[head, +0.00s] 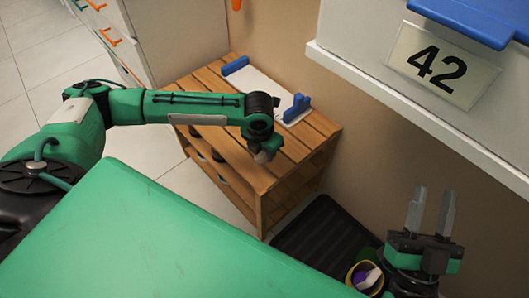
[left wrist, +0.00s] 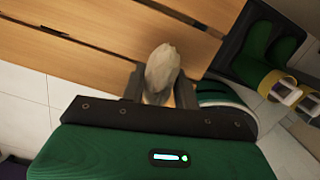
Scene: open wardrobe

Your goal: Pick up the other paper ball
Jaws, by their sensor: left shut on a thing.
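A pale, crumpled paper ball (left wrist: 162,68) is between the fingers of my left gripper (left wrist: 160,85).
The wooden rack (head: 215,97) bears a white board with blue ends (head: 262,88); shoes sit on its lower shelf. A black tray (head: 318,236) lies to its right with green boots (left wrist: 262,60) with yellow tops. A drawer unit (head: 133,35) stands behind left.

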